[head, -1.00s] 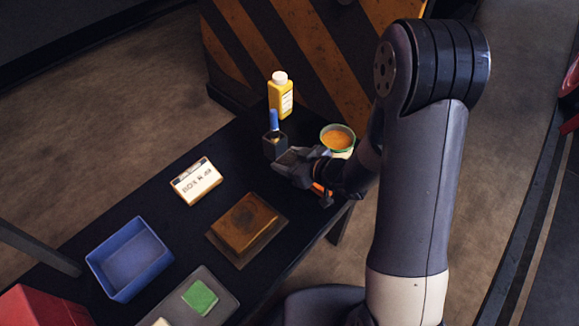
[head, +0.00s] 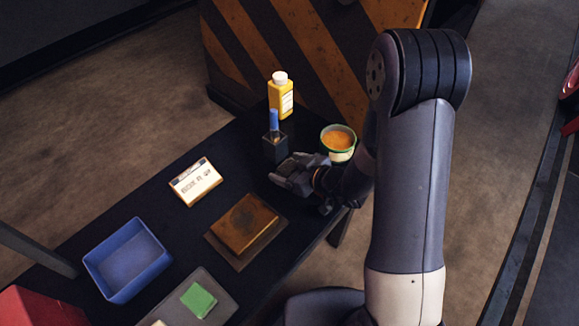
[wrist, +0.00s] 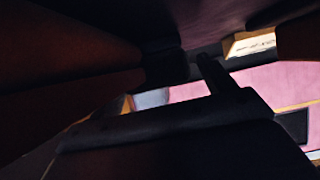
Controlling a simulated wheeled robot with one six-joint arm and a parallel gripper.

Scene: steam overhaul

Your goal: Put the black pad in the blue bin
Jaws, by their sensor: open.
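The blue bin (head: 127,262) stands open at the left of the black table, and its inside looks empty. My gripper (head: 282,178) is open above the right part of the table, between the black holder and the brown block. It is well to the right of the bin. I cannot pick out a black pad for sure in either view; it may be hidden by my gripper or lost against the dark table. The wrist view is mostly dark, with close dark shapes across it.
A black holder (head: 274,147) with a blue-handled tool, a yellow bottle (head: 280,97) and an orange-filled cup (head: 338,141) stand near my gripper. A white box (head: 195,182), a brown block (head: 244,222) and a green pad (head: 198,300) on a grey tray (head: 222,288) lie nearer the bin.

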